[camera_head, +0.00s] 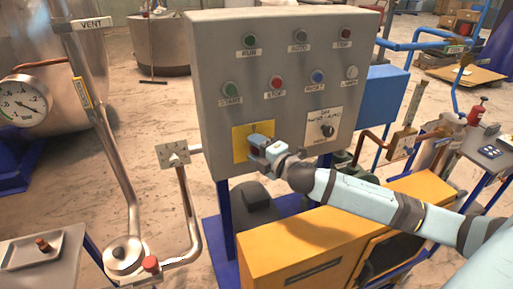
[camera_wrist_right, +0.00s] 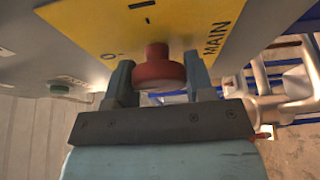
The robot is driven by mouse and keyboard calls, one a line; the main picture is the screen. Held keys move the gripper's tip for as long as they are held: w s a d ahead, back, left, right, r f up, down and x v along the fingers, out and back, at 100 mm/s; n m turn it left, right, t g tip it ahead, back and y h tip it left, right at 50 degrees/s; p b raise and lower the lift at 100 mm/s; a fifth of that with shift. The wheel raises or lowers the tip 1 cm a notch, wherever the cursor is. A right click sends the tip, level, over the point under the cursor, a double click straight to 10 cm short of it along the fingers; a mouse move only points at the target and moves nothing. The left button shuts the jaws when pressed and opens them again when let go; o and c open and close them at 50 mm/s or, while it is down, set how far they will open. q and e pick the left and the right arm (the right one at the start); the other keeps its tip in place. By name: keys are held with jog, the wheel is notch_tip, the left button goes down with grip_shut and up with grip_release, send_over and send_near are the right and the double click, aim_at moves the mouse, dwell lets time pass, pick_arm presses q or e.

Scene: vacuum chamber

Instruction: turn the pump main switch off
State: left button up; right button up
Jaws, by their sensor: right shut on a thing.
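The pump main switch is a red rotary knob (camera_wrist_right: 158,68) on a yellow plate marked "MAIN" (camera_wrist_right: 95,22), with an "O" mark at its left. This plate (camera_head: 239,150) is at the lower left of the grey control panel (camera_head: 208,110) in the head view. My right gripper (camera_head: 262,148) is at the plate and mostly hides the knob there. In the right wrist view the gripper (camera_wrist_right: 157,66) has one finger on each side of the knob and is shut on it. I cannot tell exactly which mark the knob points to. My left gripper is not in view.
Push buttons and lamps, including the red stop button (camera_head: 276,83), sit above the plate. A black selector knob (camera_head: 327,130) is to its right. A yellow pump housing (camera_head: 300,247) stands below. Steel pipework with a valve (camera_head: 126,254) is at the left.

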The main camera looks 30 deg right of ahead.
jog(key=o, duration=0.9)
jog(key=shift+s, duration=0.1)
jog(key=shift+s+f, duration=0.1)
jog(key=shift+s, duration=0.15)
jog(key=s+b, duration=0.1)
jog(key=s, duration=0.3)
jog(key=s+d+b, duration=0.1)
jog(key=s+b, duration=0.1)
jog(key=s, duration=0.2)
jog(key=s+d+b, duration=0.1)
jog(key=s, duration=0.4)
